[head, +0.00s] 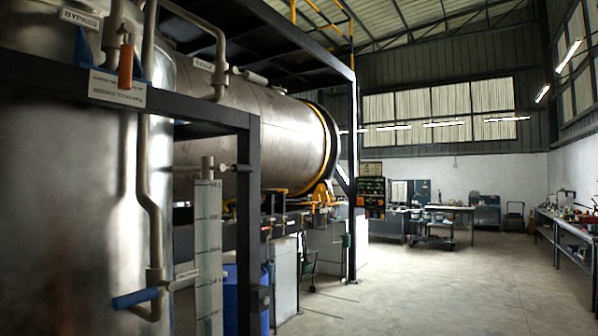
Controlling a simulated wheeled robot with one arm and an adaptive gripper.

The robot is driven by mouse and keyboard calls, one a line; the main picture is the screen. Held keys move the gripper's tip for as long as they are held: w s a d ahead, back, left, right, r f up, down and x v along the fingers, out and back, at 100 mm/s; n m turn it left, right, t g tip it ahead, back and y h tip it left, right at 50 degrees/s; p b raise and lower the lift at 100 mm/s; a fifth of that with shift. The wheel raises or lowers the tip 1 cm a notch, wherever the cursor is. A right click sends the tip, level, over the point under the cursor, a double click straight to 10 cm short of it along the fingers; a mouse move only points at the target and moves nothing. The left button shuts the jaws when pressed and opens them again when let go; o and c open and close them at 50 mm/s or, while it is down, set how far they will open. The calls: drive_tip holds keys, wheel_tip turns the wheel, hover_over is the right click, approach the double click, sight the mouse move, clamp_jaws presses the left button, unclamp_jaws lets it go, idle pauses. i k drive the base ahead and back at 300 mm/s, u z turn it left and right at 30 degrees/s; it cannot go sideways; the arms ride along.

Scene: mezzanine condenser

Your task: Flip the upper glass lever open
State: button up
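A tall gauge glass (208,250) with a marked scale stands upright in front of the dark frame, left of centre. At its top is a grey pipe fitting (207,170) with a short stem (234,167) reaching right to the frame post. I cannot clearly make out a lever on this fitting, nor whether it is open or closed. The lower end of the glass runs out at the bottom edge of the picture. My gripper is not in view.
A steel tank (75,215) fills the left side. A blue handle (136,298) sits on its lower pipe, and an orange handle (126,67) hangs near the BYPASS label (81,17). A dark frame post (249,230) stands right of the glass. Open concrete floor (450,285) lies to the right.

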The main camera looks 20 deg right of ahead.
sight(236, 169)
drive_tip(key=u, duration=2.7)
drive_tip(key=k, duration=0.7)
drive_tip(key=z, duration=1.55)
